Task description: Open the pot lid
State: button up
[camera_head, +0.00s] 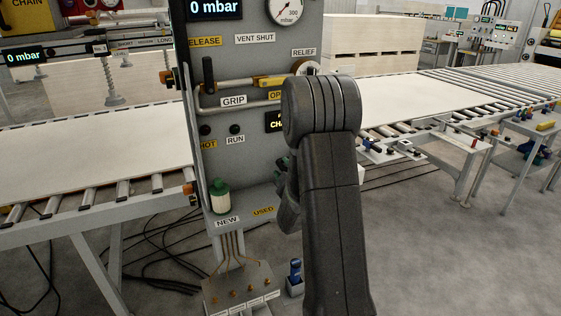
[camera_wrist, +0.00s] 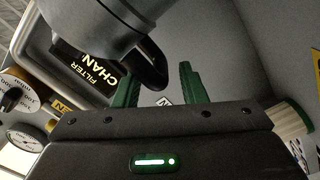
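In the wrist view a dark grey rounded body, which looks like the filter pot (camera_wrist: 85,20), fills the top left. A black curved bar or handle (camera_wrist: 152,66) sticks out from it toward my gripper. I cannot tell where the lid ends and the pot begins. My gripper (camera_wrist: 160,88) has two green fingers standing apart. In the head view my arm hides the pot and most of my gripper.
A white filter with a green cap (camera_head: 220,198) stands on the NEW side of the panel shelf; the USED side (camera_head: 263,211) looks empty. The grey panel (camera_head: 222,160) carries a GRIP lever (camera_head: 240,84) and a gauge (camera_head: 286,10). Roller conveyors with boards flank it.

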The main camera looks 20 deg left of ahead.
jog(key=shift+x, duration=1.35)
jog(key=shift+d+f, duration=0.1)
grip_shut()
jog(key=shift+r+m, duration=0.25)
jog(key=shift+m, duration=0.05)
